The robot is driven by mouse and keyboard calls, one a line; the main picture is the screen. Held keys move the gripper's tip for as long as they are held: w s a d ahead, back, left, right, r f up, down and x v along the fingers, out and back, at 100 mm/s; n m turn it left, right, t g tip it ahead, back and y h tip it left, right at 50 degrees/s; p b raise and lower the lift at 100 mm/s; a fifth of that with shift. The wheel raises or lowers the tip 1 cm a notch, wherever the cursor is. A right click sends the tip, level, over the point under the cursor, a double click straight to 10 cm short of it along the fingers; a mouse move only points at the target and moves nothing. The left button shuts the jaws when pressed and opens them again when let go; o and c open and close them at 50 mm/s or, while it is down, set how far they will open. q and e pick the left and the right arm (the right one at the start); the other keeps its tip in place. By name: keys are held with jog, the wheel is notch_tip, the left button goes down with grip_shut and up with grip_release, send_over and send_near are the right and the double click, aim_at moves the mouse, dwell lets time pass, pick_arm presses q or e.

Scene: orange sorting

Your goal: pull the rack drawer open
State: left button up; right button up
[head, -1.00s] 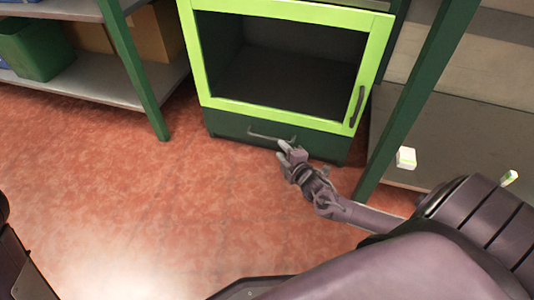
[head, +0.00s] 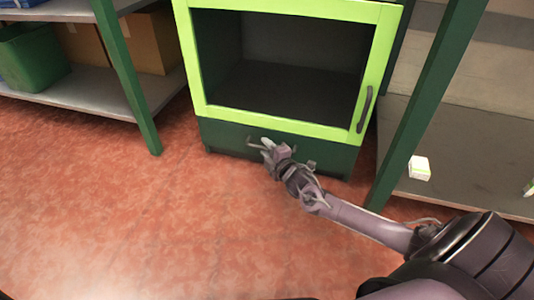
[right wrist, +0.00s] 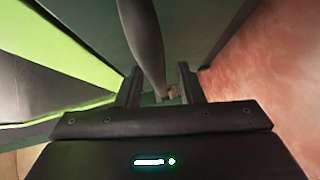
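The rack drawer (head: 228,138) is the dark green front at the bottom of the rack, under a lime-green frame. It looks flush with the rack. Its grey bar handle (head: 255,142) is partly hidden by my right gripper (head: 266,148), which is at the handle. In the right wrist view, the handle (right wrist: 143,40) runs between the two fingers of the right gripper (right wrist: 160,88). The fingers stand apart, with a gap visible beside the bar, so the gripper looks open around it. My left gripper is out of view.
Above the drawer is an open dark compartment in the lime frame (head: 290,124), with a vertical handle (head: 364,110) at its right. Green posts (head: 128,80) and shelves stand on both sides. A small white box (head: 419,168) sits on the right shelf. The red floor in front is clear.

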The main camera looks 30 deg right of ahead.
jog(key=shift+c, duration=0.2)
grip_shut()
